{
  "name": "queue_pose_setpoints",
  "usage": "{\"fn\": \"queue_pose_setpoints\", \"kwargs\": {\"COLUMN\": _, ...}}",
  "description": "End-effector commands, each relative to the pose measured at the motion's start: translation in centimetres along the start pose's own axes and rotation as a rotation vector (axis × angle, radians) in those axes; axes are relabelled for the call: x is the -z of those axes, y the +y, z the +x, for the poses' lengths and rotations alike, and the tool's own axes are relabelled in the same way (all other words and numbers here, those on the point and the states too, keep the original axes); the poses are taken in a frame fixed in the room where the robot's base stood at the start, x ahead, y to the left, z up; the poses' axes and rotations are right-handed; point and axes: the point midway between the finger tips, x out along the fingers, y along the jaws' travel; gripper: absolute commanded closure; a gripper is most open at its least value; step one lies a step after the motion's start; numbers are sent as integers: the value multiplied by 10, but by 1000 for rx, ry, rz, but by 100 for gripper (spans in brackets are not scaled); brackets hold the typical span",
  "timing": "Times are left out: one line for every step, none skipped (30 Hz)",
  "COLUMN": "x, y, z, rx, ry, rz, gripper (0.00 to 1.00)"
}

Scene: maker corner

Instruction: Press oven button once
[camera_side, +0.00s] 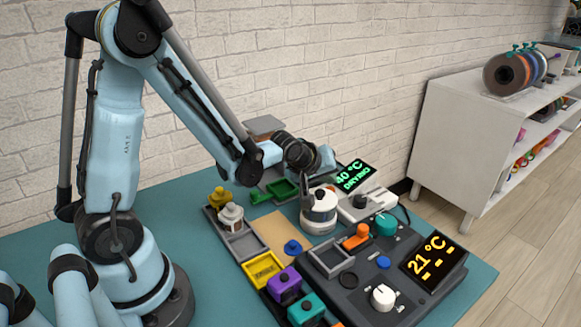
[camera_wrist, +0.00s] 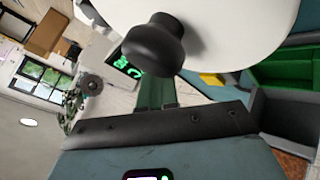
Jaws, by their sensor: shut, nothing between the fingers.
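A dark control unit (camera_side: 345,288) sits at the front right of the teal table. Its display (camera_side: 435,262) reads 21 °C with dashes. A round blue button (camera_side: 383,262) and a white knob (camera_side: 383,297) are on its top. Behind it, a pale unit (camera_side: 368,207) has a display (camera_side: 355,175) with green text, 40 °C DRYING. No label shows which is the oven. My gripper (camera_side: 305,183) is shut and empty, by the white lidded pot (camera_side: 319,222), away from the blue button. The pot's black knob (camera_wrist: 153,45) looms close in the wrist view.
An orange part (camera_side: 356,238) and a teal knob (camera_side: 385,224) stand between the two units. Purple and teal blocks (camera_side: 284,285) lie left of the dark unit. A grey tray (camera_side: 238,245) and a yellow tray (camera_side: 264,269) are further left. The white shelf is clear of the table.

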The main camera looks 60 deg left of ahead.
Motion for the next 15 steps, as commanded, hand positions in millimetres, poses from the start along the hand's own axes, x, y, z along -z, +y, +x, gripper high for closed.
{"fn": "queue_pose_setpoints", "kwargs": {"x": 0, "y": 0, "z": 0, "rx": 0, "ry": 0, "rz": 0, "gripper": 100}}
{"fn": "queue_pose_setpoints", "kwargs": {"x": 0, "y": 0, "z": 0, "rx": 0, "ry": 0, "rz": 0, "gripper": 100}}
{"fn": "queue_pose_setpoints", "kwargs": {"x": 0, "y": 0, "z": 0, "rx": 0, "ry": 0, "rz": 0, "gripper": 100}}
{"fn": "queue_pose_setpoints", "kwargs": {"x": 0, "y": 0, "z": 0, "rx": 0, "ry": 0, "rz": 0, "gripper": 100}}
{"fn": "queue_pose_setpoints", "kwargs": {"x": 0, "y": 0, "z": 0, "rx": 0, "ry": 0, "rz": 0, "gripper": 100}}
{"fn": "queue_pose_setpoints", "kwargs": {"x": 0, "y": 0, "z": 0, "rx": 0, "ry": 0, "rz": 0, "gripper": 100}}
{"fn": "queue_pose_setpoints", "kwargs": {"x": 0, "y": 0, "z": 0, "rx": 0, "ry": 0, "rz": 0, "gripper": 100}}
{"fn": "queue_pose_setpoints", "kwargs": {"x": 1, "y": 1, "z": -1, "rx": 0, "ry": 0, "rz": 0, "gripper": 100}}
{"fn": "queue_pose_setpoints", "kwargs": {"x": 2, "y": 2, "z": -2, "rx": 0, "ry": 0, "rz": 0, "gripper": 100}}
{"fn": "queue_pose_setpoints", "kwargs": {"x": 3, "y": 3, "z": -3, "rx": 0, "ry": 0, "rz": 0, "gripper": 100}}
{"fn": "queue_pose_setpoints", "kwargs": {"x": 4, "y": 4, "z": -5, "rx": 0, "ry": 0, "rz": 0, "gripper": 100}}
{"fn": "queue_pose_setpoints", "kwargs": {"x": 6, "y": 6, "z": -7, "rx": 0, "ry": 0, "rz": 0, "gripper": 100}}
{"fn": "queue_pose_setpoints", "kwargs": {"x": 7, "y": 7, "z": -9, "rx": 0, "ry": 0, "rz": 0, "gripper": 100}}
{"fn": "queue_pose_setpoints", "kwargs": {"x": 8, "y": 8, "z": -11, "rx": 0, "ry": 0, "rz": 0, "gripper": 100}}
{"fn": "queue_pose_setpoints", "kwargs": {"x": 10, "y": 10, "z": -14, "rx": 0, "ry": 0, "rz": 0, "gripper": 100}}
